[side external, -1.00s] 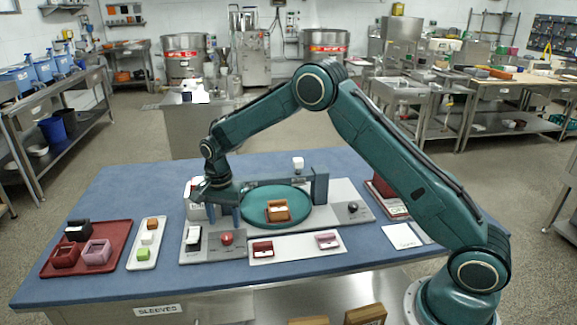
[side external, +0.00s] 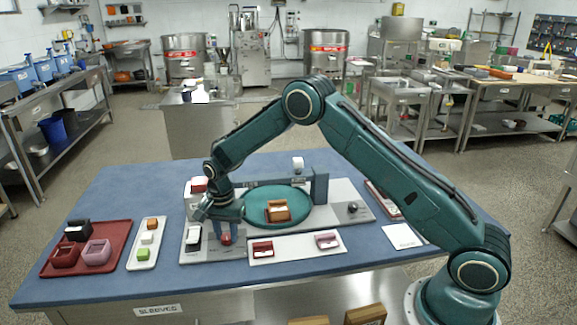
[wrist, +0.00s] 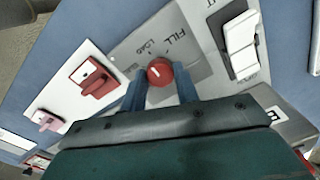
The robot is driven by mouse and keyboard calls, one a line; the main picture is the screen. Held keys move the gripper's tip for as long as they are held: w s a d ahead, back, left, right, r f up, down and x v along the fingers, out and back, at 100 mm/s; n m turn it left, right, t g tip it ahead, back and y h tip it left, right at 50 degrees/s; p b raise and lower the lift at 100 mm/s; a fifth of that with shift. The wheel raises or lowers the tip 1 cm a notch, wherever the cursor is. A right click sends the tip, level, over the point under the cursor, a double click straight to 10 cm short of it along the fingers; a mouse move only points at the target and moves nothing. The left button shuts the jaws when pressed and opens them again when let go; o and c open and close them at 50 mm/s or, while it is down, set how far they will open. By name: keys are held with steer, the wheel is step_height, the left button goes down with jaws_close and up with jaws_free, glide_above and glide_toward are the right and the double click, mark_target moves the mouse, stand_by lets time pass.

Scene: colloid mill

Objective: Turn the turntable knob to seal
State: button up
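The red round knob (side external: 226,239) sits on a grey panel at the front of the machine plate. In the wrist view the knob (wrist: 160,72) has a short white mark; FILL and LOAD are printed beside it, and a SEAL label cannot be made out. My gripper (side external: 224,230) is low over the knob, pointing down. In the wrist view its two blue fingers (wrist: 160,78) stand on either side of the knob, apart, with what looks like a narrow gap. The green turntable (side external: 260,197) lies behind, carrying a brown-orange box-like piece (side external: 278,210).
A white rocker switch (side external: 193,233) stands just left of the knob. A white plate (side external: 297,252) with a red piece (side external: 262,248) and a pink piece (side external: 327,241) lies to the right. A black knob (side external: 352,207) is farther right. A white tray (side external: 137,262) and red tray (side external: 118,258) lie left.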

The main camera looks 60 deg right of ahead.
steer(key=shift+c, duration=0.5)
steer(key=shift+n, duration=0.4)
steer(key=n, duration=1.1)
steer(key=shift+n, duration=0.3)
steer(key=o, duration=1)
steer(key=shift+c, duration=0.2)
steer(key=shift+r, duration=0.1)
